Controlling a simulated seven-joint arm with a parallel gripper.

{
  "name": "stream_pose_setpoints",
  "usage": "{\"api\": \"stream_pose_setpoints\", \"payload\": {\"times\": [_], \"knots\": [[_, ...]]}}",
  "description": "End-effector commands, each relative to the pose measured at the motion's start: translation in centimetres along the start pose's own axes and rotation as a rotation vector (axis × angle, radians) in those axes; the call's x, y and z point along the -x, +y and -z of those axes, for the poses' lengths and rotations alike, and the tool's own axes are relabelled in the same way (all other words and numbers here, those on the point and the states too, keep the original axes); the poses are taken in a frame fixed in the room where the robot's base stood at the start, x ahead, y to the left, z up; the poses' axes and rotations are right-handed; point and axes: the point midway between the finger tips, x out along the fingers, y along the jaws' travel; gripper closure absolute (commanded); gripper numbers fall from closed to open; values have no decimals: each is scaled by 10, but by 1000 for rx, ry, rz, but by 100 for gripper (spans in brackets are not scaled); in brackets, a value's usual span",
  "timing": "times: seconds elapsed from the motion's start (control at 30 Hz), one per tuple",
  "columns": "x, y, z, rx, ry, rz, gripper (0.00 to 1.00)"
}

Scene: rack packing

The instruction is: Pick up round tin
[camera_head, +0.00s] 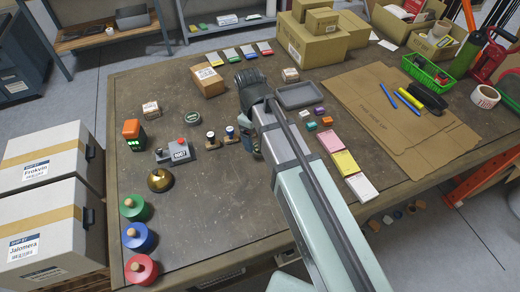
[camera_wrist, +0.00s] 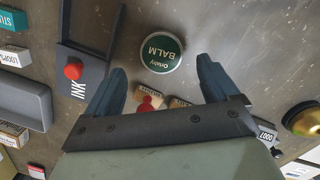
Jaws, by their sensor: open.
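The round tin (camera_head: 193,118) stands on the table, left of my arm in the head view. In the wrist view the tin (camera_wrist: 162,52) shows its dark green lid with "BALM" lettering and a pale rim. My gripper (camera_wrist: 162,68) is open and empty, with one blue-grey finger on each side below the tin. The tin appears just beyond the fingertips, roughly centred between them. I cannot tell the height gap. In the head view my wrist (camera_head: 253,85) is right of the tin, and the fingertips are not clear.
Two stamps (camera_head: 220,136) stand close to the tin and show between my fingers in the wrist view. An ink pad (camera_wrist: 88,45) lies beside the left finger. A brass bell (camera_wrist: 303,119) is at the right. A grey tray (camera_head: 318,92) and cardboard box (camera_head: 207,80) stand farther off.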

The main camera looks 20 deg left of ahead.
Motion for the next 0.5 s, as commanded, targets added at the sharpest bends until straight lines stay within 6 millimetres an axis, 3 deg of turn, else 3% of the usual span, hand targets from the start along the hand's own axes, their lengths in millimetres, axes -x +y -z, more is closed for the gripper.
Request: {"api": "stream_pose_setpoints", "payload": {"times": [0.3, 0.5], "knots": [[-36, -3, -6, 0, -1, 1, 12], [-42, -3, -5, 0, 0, 0, 12]]}}
